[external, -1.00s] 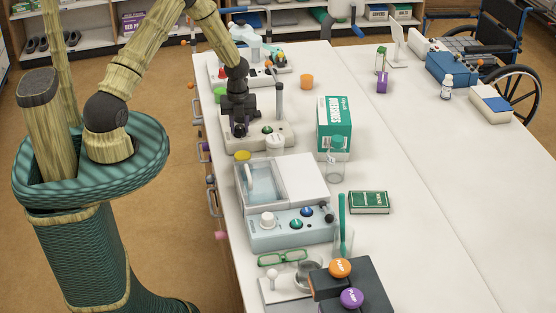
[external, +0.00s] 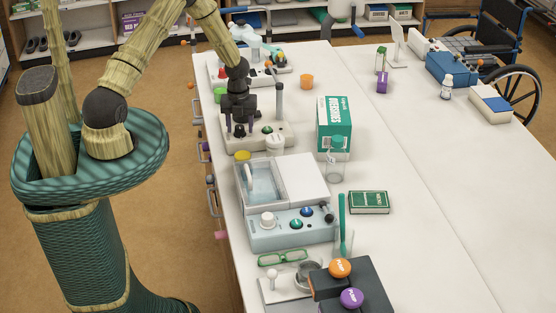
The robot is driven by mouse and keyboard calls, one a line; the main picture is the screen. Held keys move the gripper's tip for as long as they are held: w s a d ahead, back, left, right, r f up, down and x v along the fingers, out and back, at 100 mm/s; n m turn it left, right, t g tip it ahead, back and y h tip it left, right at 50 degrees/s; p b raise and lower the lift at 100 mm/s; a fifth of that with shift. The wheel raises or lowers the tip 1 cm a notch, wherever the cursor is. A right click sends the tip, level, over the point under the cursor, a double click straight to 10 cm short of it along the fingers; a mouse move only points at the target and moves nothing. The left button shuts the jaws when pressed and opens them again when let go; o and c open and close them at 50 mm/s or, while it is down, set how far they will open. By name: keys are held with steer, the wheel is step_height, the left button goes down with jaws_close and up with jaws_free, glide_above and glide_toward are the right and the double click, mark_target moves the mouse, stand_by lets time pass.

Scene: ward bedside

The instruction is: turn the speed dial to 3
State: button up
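My gripper (external: 239,127) points down over the front left part of a white bench device (external: 272,142). Its two dark fingers look apart, with a small dark knob (external: 239,131) between and below them. I cannot tell whether they touch that knob. The device also has a green-topped dark knob (external: 267,129), a white round part (external: 275,143) at its front and an upright rod (external: 279,100). Dial markings and the number 3 are too small to read, so I cannot tell which knob is the speed dial or its setting.
A light-blue device (external: 290,232) with several knobs stands nearer. A green-white box (external: 334,125) and a clear bottle (external: 336,160) stand right of the white device. The table's middle right is mostly clear.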

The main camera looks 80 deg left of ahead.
mark_target(240, 126)
step_height(240, 126, up, 17)
steer(key=b, duration=0.2)
steer(key=shift+r, duration=0.2)
stand_by(0.7)
steer(key=s+d+r+n+t, duration=0.1)
steer(key=s+d+n, duration=0.1)
steer(key=d+n, duration=0.5)
steer(key=s+d+r+n, duration=0.2)
steer(key=d+n, duration=0.5)
steer(key=d, duration=0.5)
steer(key=s+d+r+n+t, duration=0.1)
steer(key=s+d+r+n, duration=0.1)
steer(key=s+d+n, duration=0.2)
steer(key=d+n, duration=0.3)
steer(key=d, duration=0.2)
steer(key=shift+s+d+r+t, duration=0.15)
steer(key=shift+s+d+t, duration=0.1)
steer(key=shift+d+t, duration=0.1)
